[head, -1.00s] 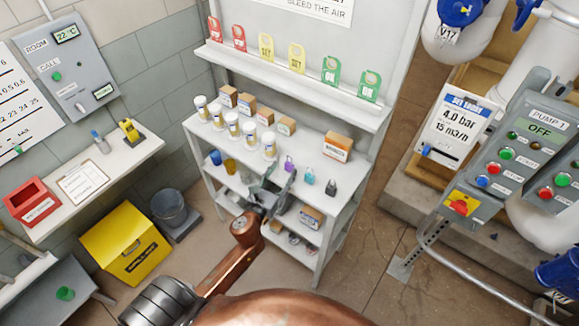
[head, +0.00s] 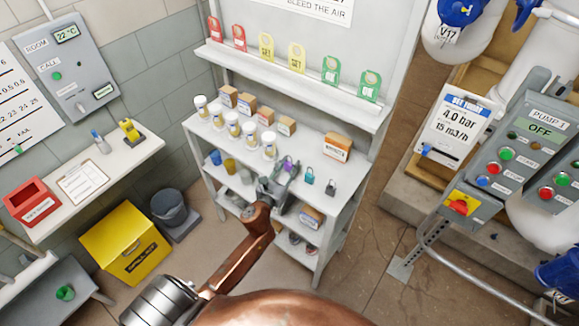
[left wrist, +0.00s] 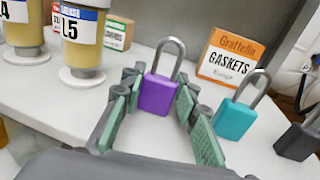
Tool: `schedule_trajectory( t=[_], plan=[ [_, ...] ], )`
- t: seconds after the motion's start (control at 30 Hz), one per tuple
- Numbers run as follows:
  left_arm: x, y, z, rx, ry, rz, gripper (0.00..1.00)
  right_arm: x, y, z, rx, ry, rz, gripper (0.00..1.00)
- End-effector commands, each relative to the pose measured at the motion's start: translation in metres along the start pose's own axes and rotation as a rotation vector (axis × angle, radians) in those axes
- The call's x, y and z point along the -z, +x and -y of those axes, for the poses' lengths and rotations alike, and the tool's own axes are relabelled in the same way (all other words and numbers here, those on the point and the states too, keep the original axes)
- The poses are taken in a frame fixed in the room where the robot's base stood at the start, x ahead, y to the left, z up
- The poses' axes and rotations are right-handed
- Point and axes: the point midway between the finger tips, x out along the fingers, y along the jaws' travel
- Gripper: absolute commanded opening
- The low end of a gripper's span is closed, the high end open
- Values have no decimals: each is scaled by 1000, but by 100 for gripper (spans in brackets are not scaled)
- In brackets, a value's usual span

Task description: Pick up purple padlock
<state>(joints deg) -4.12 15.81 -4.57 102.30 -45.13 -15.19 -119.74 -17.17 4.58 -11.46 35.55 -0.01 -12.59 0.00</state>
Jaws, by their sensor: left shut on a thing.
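The purple padlock (left wrist: 159,92) stands upright on the white shelf in the left wrist view, its grey shackle on top. It also shows small in the head view (head: 288,161). My left gripper (left wrist: 158,98) is shut on the padlock body, with a green-padded finger on each side. In the head view my left gripper (head: 281,177) reaches over the shelf's front edge. The padlock's lower front is clear of the fingers in the wrist view. My right gripper is not in view.
A teal padlock (left wrist: 234,119) stands close to the right of my fingers, with a dark padlock (left wrist: 298,140) further right. A gaskets box (left wrist: 230,58) is behind. Labelled jars (left wrist: 84,45) stand to the left. An upper shelf (head: 290,78) holds several coloured tags.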

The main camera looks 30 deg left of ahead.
Motion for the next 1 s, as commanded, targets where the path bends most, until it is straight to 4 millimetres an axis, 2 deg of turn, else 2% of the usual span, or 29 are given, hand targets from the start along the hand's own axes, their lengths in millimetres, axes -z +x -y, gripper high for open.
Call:
schedule_trajectory(
  t=[0.23,0.67,0.77,0.9,1.0],
  plan=[
    [0,0,0,0,0,0,6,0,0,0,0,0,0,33],
    [-4,0,0,0,2,1,6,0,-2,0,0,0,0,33],
    [-12,0,-1,0,3,2,6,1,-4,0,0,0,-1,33],
    [-36,-1,-1,2,8,6,6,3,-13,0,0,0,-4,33],
    [-57,-19,8,4,4,5,6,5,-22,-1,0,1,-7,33]
  ],
)
